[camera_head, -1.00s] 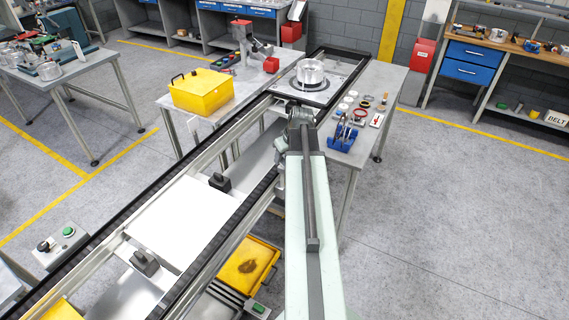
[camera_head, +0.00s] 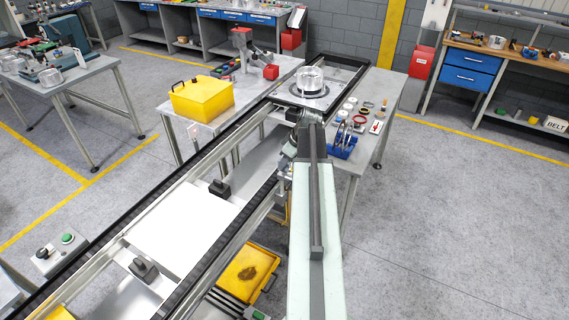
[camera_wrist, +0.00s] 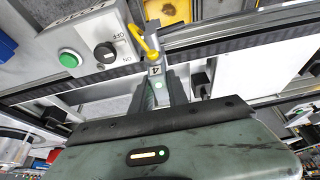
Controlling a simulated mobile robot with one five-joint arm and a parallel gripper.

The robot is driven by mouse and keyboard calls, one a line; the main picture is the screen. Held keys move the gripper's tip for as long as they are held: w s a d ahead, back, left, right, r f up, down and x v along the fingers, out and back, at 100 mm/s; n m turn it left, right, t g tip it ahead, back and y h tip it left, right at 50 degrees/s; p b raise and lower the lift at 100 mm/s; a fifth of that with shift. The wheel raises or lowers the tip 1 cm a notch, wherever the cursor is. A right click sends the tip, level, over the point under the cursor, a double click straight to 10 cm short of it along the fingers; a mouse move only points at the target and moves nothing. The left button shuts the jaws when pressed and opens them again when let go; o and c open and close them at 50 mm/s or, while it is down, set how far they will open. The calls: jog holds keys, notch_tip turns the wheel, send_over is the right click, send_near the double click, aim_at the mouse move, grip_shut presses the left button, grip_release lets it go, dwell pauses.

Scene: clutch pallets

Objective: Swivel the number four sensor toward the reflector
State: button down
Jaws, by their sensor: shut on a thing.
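The number four sensor (camera_wrist: 157,82), a small grey block with a "4" label and a small light, sits between the fingers in the wrist view. A yellow cable (camera_wrist: 149,42) curves from its far end. My gripper (camera_wrist: 163,90) is shut on the sensor, one dark finger on each side. In the head view my gripper is beside the near conveyor rail (camera_head: 215,264), mostly behind my arm, and I cannot make out the sensor there. I cannot identify the reflector in either view.
A switch box (camera_wrist: 92,48) with a green button and black OFF/ON knob is close by in the wrist view. Black blocks (camera_head: 144,268) stand along the conveyor. A pallet with a metal clutch part (camera_head: 310,80) sits at its far end. A yellow bin (camera_head: 246,272) is below.

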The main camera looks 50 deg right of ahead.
jog(key=c, duration=1.3)
grip_release()
jog(key=p+v, duration=0.7)
jog(key=v, duration=0.1)
jog(key=shift+f, duration=0.15)
